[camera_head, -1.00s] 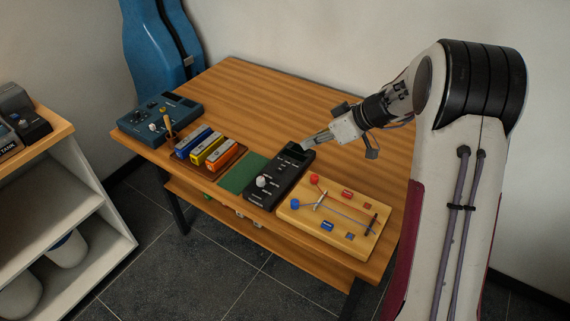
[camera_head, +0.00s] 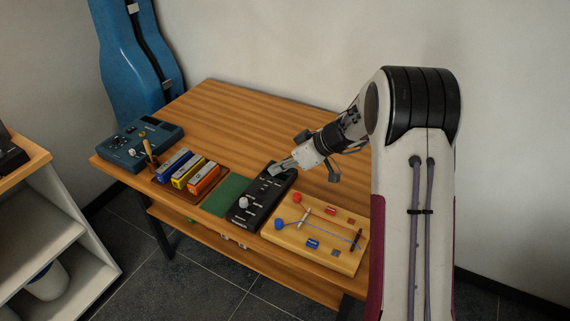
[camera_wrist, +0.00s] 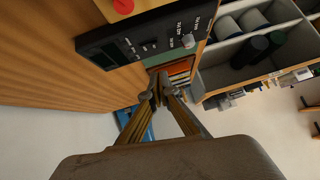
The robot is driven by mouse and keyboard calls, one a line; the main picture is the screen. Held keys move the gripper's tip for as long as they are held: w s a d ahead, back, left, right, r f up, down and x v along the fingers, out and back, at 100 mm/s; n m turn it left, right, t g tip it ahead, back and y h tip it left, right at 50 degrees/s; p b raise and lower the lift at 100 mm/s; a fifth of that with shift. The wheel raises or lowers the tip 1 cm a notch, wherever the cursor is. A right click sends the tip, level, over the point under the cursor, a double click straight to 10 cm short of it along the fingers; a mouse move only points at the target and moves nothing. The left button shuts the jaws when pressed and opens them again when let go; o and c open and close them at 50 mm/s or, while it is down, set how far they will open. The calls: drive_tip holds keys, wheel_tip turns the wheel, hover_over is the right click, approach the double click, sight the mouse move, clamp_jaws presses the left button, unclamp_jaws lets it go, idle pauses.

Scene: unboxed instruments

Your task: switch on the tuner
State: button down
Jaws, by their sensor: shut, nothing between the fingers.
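A black box-shaped device (camera_head: 262,197) with a white knob, small switches and white lettering lies on the wooden table; I take it for the tuner. In the wrist view the black device (camera_wrist: 125,42) shows its dark display, a row of small switches and the knob (camera_wrist: 188,41). My gripper (camera_head: 273,171) is shut and empty, with its tips over the far part of the device, around the display and switches. In the wrist view my gripper (camera_wrist: 158,92) shows its fingertips together. I cannot tell whether the tips touch the device.
A wooden board (camera_head: 318,246) with red and blue parts lies right of the device. A green mat (camera_head: 226,195) and several coloured blocks (camera_head: 188,173) lie left. A blue device (camera_head: 140,144) stands at the far left. The table's back is clear.

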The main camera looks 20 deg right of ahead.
sight(260, 187)
drive_tip(key=x, duration=0.5)
drive_tip(key=shift+s+d, duration=0.1)
wheel_tip(260, 187, down, 2)
drive_tip(key=shift+s+f, duration=0.1)
drive_tip(key=shift+s, duration=0.05)
drive_tip(key=shift+f, duration=0.7)
drive_tip(key=shift+s+f, duration=0.15)
drive_tip(key=shift+f, duration=0.1)
drive_tip(key=shift+w+d+r, duration=0.1)
drive_tip(key=shift+w+d, duration=0.05)
drive_tip(key=shift+w, duration=0.15)
drive_tip(key=shift+w+d+r, duration=0.1)
drive_tip(key=shift+w+d, duration=0.1)
drive_tip(key=shift+w, duration=0.05)
